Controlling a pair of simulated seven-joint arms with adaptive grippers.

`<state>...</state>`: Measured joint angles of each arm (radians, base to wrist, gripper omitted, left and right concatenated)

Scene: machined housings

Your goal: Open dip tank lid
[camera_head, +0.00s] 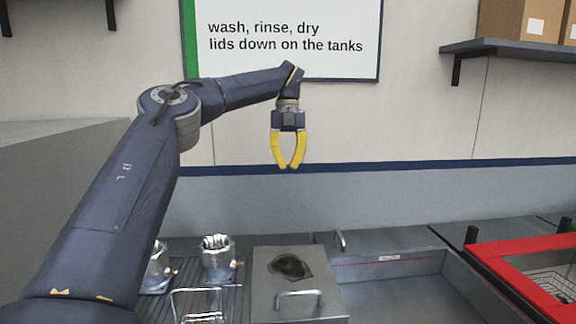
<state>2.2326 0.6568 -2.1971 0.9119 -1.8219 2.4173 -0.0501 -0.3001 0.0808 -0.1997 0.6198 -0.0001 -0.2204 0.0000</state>
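A flat grey lid (264,290) with a bar handle (298,294) and a dark patch (290,267) lies level at the bottom centre. To its right is an open grey tank (395,270) with a red line and a small label inside its back wall. A second handle (340,241) stands on the grey surface behind; I cannot tell whether it belongs to another lid. My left gripper (288,166) hangs fingers down, high above and behind the lid, apart from everything. Its yellow fingertips meet with nothing between them. My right gripper is out of view.
Metal housings (217,259) stand on a ribbed rack at the left, beside a wire basket (196,303). A red-framed opening (528,262) with a wire basket (556,284) is at the right. The wall sign (285,40) and shelf (515,46) are behind.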

